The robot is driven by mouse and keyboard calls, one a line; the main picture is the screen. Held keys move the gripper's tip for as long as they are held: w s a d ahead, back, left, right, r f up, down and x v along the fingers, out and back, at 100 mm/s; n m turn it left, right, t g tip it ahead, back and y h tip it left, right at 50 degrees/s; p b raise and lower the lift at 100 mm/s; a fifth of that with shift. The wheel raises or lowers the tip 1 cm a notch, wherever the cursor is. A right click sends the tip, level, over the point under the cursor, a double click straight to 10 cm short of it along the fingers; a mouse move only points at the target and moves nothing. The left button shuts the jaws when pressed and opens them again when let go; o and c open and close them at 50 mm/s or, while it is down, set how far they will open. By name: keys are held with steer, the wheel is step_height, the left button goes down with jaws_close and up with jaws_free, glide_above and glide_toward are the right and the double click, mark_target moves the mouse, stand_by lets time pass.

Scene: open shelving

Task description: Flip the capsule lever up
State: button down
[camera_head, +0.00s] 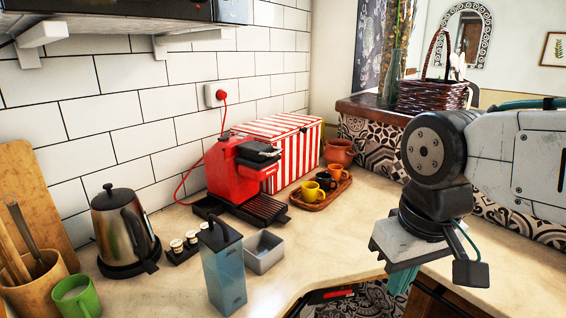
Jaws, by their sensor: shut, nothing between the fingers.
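A red capsule coffee machine (227,168) stands on the counter against the tiled wall, at the middle left. Its black lever (258,151) lies roughly flat over the top of the machine's head, its free end facing right. A black drip tray (262,210) extends from the front of the machine. My gripper (400,281) is at the right, pointing down over the counter's front edge. It is shut and empty, well apart from the machine and lower in the picture than the lever.
A red-striped box (291,143) stands behind the machine, and a tray with small cups (327,180) sits to its right. A blue-grey dispenser bottle (223,268), grey container (264,252) and kettle (122,228) stand in front and left. The counter between cups and gripper is clear.

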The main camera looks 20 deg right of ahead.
mark_target(261, 151)
steer(key=w+a+m+y, duration=0.5)
steer(key=w+m+y, duration=0.1)
steer(key=w, duration=0.3)
steer(key=w+a+m+y, duration=0.6)
steer(key=w, duration=0.3)
steer(key=w+d+f+m+t, duration=0.2)
steer(key=w+d+m+t, duration=0.5)
steer(key=w, duration=0.3)
steer(key=w+d+f+m+t+h, duration=0.1)
steer(key=w+d+f+m+t, duration=0.2)
steer(key=w+d+m+t, duration=0.3)
steer(key=w+d+m, duration=0.1)
steer(key=w+m, duration=0.2)
steer(key=w, duration=0.1)
steer(key=shift+w+d+f+m+t, duration=0.2)
steer(key=shift+w+d+m+t, duration=0.05)
steer(key=shift+w+m+t, duration=0.15)
steer(key=x, duration=1)
steer(key=shift+w+a+r, duration=0.1)
steer(key=shift+a+r, duration=0.05)
steer(key=shift+w+a+r, duration=0.1)
steer(key=shift+w+r, duration=0.05)
steer(key=shift+r, duration=1.7)
